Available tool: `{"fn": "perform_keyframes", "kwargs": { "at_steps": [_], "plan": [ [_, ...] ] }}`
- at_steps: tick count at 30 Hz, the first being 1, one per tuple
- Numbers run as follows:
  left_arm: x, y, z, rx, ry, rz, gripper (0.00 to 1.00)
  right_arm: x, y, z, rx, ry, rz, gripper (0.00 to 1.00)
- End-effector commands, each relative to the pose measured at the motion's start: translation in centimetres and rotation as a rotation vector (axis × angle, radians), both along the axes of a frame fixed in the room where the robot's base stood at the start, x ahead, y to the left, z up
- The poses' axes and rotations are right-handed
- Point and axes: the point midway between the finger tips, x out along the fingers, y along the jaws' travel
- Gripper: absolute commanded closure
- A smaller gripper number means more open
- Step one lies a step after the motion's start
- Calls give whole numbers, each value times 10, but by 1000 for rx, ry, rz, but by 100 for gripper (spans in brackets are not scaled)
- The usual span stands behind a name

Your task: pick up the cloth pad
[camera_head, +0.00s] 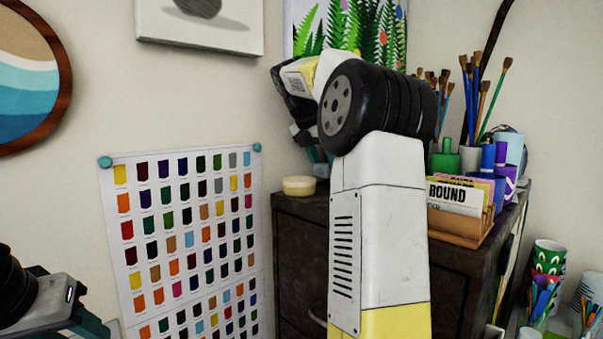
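A small, round, cream-coloured thing (298,186) lies on the left front corner of the dark cabinet top; it may be the cloth pad, but I cannot tell for sure. My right gripper (320,167) points down just behind and to the right of it, apart from it in the picture. My own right arm hides most of this gripper, so its opening does not show. My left gripper (88,322) is at the bottom left, partly cut off by the picture's edge, far from the cabinet. Its fingertips are not clear.
The dark cabinet (300,235) also bears a wooden card holder (460,227), paintbrushes (477,95) and a green bottle (444,160) on its right side. A colour chart (185,240) hangs on the wall at left. Patterned cups (548,258) stand at lower right.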

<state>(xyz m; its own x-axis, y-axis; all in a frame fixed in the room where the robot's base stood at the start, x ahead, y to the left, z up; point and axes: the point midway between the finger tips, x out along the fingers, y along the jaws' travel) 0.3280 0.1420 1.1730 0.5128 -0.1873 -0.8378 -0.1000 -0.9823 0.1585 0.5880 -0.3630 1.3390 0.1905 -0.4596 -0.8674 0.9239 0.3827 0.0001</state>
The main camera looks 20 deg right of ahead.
Motion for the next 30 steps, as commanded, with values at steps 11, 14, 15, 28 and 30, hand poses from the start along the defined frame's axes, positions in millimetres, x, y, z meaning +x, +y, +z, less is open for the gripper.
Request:
{"fn": "perform_keyframes", "kwargs": {
  "at_steps": [11,14,15,28,30],
  "plan": [
    [0,0,0,0,0,0,58,-42,19,16,0,-2,2,92],
    [0,0,0,0,0,0,58,-60,27,18,0,-2,2,92],
    [0,0,0,0,0,0,58,-67,31,18,-1,-1,1,92],
    [0,0,0,0,0,0,58,-135,62,24,0,-1,0,92],
    [0,0,0,0,0,0,58,-140,65,25,0,0,0,92]
  ]
}}
